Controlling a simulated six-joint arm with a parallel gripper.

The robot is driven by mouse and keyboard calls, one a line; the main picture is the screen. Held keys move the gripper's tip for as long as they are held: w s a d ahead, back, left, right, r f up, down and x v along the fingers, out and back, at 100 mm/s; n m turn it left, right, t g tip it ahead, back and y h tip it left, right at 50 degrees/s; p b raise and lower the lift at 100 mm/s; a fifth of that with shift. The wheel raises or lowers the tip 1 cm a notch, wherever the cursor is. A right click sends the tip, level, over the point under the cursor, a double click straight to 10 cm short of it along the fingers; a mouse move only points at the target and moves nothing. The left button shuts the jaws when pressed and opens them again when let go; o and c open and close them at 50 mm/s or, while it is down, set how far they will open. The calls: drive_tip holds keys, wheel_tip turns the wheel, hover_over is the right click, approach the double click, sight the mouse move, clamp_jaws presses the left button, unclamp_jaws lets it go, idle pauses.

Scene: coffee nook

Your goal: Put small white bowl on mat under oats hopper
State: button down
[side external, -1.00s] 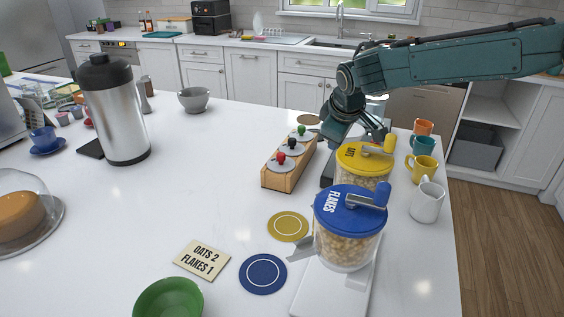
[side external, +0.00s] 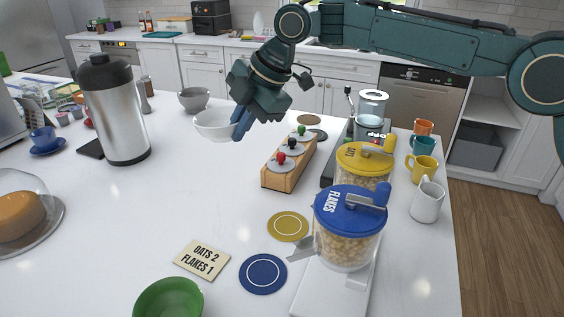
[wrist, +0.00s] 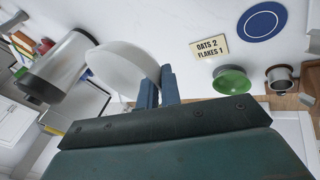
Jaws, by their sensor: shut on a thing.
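The small white bowl (side external: 212,125) is held in the air over the back part of the counter. My gripper (side external: 238,122) is shut on its right rim; in the wrist view the blue fingers (wrist: 157,88) pinch the edge of the white bowl (wrist: 122,65). The oats hopper (side external: 364,163) has a yellow lid and stands at the right, behind the blue-lidded flakes hopper (side external: 350,226). A yellow round mat (side external: 288,227) with a white ring lies bare on the counter, left of the hoppers.
A blue mat (side external: 263,274), a sign (side external: 202,260) reading "OATS 2 FLAKES 1" and a green bowl (side external: 168,299) are in front. A wooden rack (side external: 285,176) with coloured knobs stands behind the yellow mat. A steel flask (side external: 115,110) is at left. The central counter is clear.

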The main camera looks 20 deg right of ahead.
drive_tip(key=shift+s+a+r+n, duration=0.3)
drive_tip(key=shift+a+n, duration=0.1)
drive_tip(key=shift+a, duration=0.1)
drive_tip(key=shift+f, duration=0.15)
wheel_tip(320, 180, down, 14)
drive_tip(key=shift+f, duration=0.1)
idle(0.6)
drive_tip(key=shift+f, duration=2.6)
drive_tip(key=c, duration=1.6)
unclamp_jaws()
